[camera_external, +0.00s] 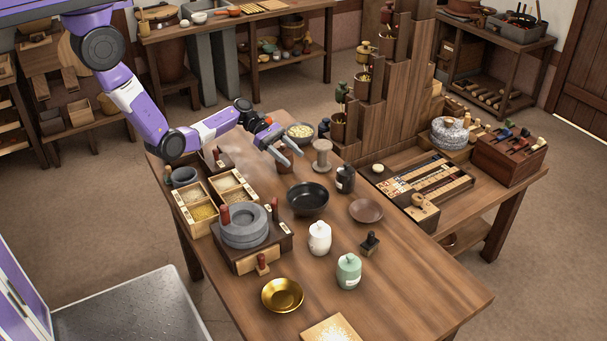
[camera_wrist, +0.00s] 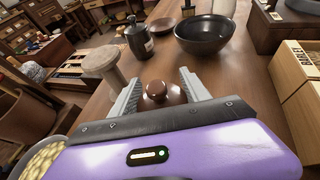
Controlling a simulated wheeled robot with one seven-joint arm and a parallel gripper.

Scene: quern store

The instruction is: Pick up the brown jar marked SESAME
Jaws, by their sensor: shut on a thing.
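A brown jar with a round knobbed lid (camera_wrist: 156,90) sits between the fingers of my gripper (camera_wrist: 160,84) in the wrist view. My gripper is shut on it. In the external view my gripper (camera_external: 292,157) is over the far part of the table, and the jar (camera_external: 284,166) shows partly below the fingers. The jar's marking is not readable, and its lower body is hidden in the wrist view. I cannot tell whether its base touches the table.
A wooden spool (camera_external: 322,157), a bowl of pale pieces (camera_external: 300,133), a black jar (camera_external: 345,180) and a black bowl (camera_external: 307,199) stand close by. Boxes of grain (camera_external: 203,213) and a stone quern (camera_external: 245,226) are to the left. The near right tabletop (camera_external: 425,280) is clear.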

